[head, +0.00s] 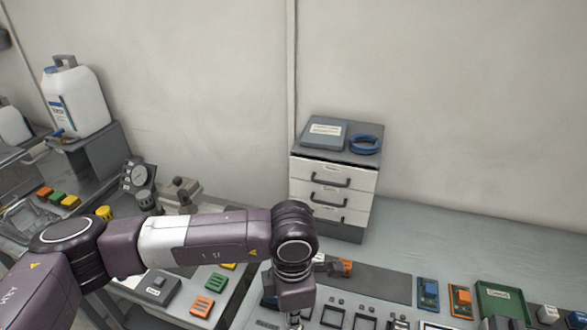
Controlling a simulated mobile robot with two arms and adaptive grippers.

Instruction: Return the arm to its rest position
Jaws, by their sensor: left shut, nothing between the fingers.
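My left arm (215,238) comes in from the left and reaches across the side bench to the front of the main bench. Its wrist bends down at the black joint (293,232). My left gripper (294,319) points down at the bottom edge of the head view. Only a small part of it shows, and it is shut with nothing seen in it. What lies below its tips is cut off by the frame. My right arm and gripper are not in view.
A drawer cabinet (331,189) stands against the wall with a blue ring (365,144) on top. Blue and orange parts, a green tray (502,300) and small frames line the front of the bench. A white jug (75,100) stands left. The right rear bench (470,235) is clear.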

